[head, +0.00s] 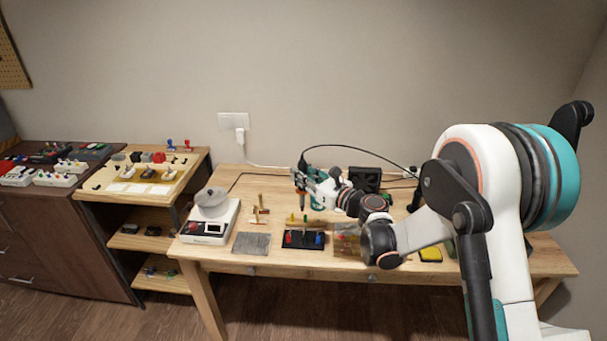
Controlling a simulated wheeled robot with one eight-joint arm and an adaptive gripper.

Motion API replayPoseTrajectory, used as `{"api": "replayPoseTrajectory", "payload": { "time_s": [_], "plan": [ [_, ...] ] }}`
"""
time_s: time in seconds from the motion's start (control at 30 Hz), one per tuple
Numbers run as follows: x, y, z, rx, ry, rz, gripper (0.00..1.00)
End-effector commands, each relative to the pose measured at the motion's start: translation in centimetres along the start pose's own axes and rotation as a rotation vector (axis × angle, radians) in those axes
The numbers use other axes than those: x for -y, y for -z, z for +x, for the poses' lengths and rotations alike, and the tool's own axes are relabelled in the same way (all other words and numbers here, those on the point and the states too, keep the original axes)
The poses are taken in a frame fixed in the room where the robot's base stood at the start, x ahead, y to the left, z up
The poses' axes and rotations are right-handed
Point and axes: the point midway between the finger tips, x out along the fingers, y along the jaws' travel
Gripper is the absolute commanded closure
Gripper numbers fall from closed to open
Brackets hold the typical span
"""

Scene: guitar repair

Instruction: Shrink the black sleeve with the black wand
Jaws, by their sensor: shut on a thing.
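My gripper (304,183) is above the middle of the wooden table, toward the back. It is shut on the black wand (302,202), which points down, and a black cable (352,149) arcs from its top to the right. Just below and in front stands a black block (304,247) with small red, green and blue pieces on it. The wand's tip appears above and apart from this block. The black sleeve is too small to make out.
On the table (460,262) are a white device with a grey round top (209,226), a grey mat (252,248), a small wooden stand (260,214), a black box (366,179) and a yellow pad (430,255). A shelf unit (140,217) stands left.

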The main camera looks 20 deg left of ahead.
Motion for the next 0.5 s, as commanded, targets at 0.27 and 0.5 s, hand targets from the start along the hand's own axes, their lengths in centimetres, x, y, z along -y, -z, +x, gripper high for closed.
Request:
{"api": "replayPoseTrajectory", "payload": {
  "time_s": [0.27,0.5],
  "plan": [
    [0.1,2.4,0.0,0.000,0.002,0.000,1.00],
    [0.1,5.0,0.0,0.000,0.002,0.000,1.00]
  ]
}}
